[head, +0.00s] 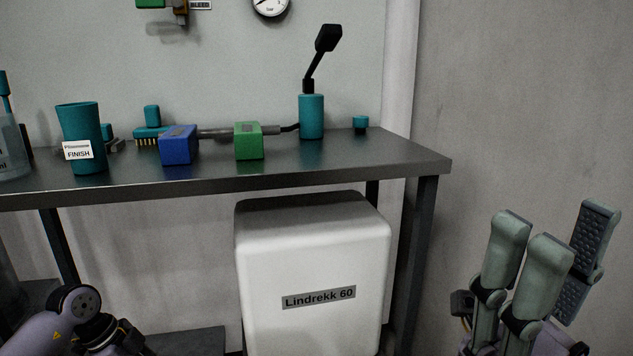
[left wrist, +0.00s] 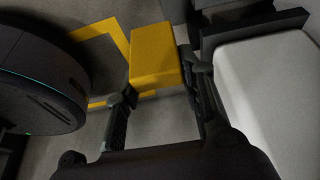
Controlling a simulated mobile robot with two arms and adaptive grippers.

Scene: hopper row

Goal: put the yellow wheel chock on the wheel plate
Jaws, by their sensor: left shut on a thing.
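The yellow wheel chock (left wrist: 154,55) shows in the left wrist view as a block between the fingers of my left gripper (left wrist: 158,82), which is shut on it. The chock is not visible in the head view, where only part of my left arm shows at the bottom left. My right gripper (head: 550,245) is at the lower right of the head view, open and empty, in front of the bare wall. I cannot make out the wheel plate for certain in either view.
A grey bench (head: 330,165) holds a teal cup (head: 82,125), a blue block (head: 178,145), a green block (head: 249,141) and a teal lever unit (head: 311,115). A white cabinet (head: 310,250) stands below. Yellow floor marking (left wrist: 105,38) lies near a dark round body (left wrist: 40,75).

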